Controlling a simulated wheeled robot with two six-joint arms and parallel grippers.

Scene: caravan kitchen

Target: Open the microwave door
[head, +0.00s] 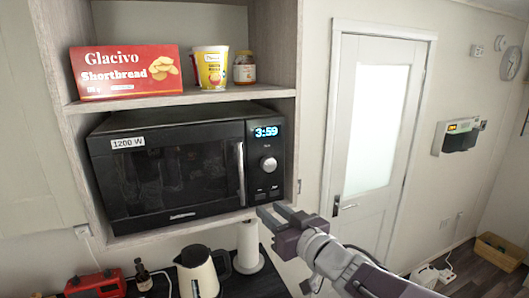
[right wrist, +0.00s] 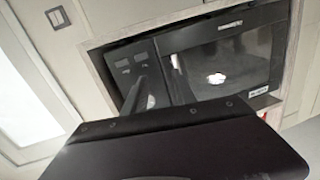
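The black microwave (head: 180,124) sits in a wall cupboard, and its dark-windowed door (head: 175,178) looks shut. A silver vertical handle (head: 241,172) runs down the door's right edge, beside the control panel (head: 265,181) with a knob and a lit 3:59. My right gripper (head: 272,212) is below and right of the handle, in front of the microwave's lower right corner. Its two fingers stand apart with nothing between them. The right wrist view shows the microwave upside down, with the handle (right wrist: 175,63) close to a dark finger. My left gripper is not in view.
A shelf above holds a red shortbread box (head: 125,72), a yellow tub (head: 210,68) and a jar (head: 244,68). Below stand a cream kettle (head: 198,274), a paper roll (head: 248,246) and a red toaster (head: 95,285). A white door (head: 378,130) is at right.

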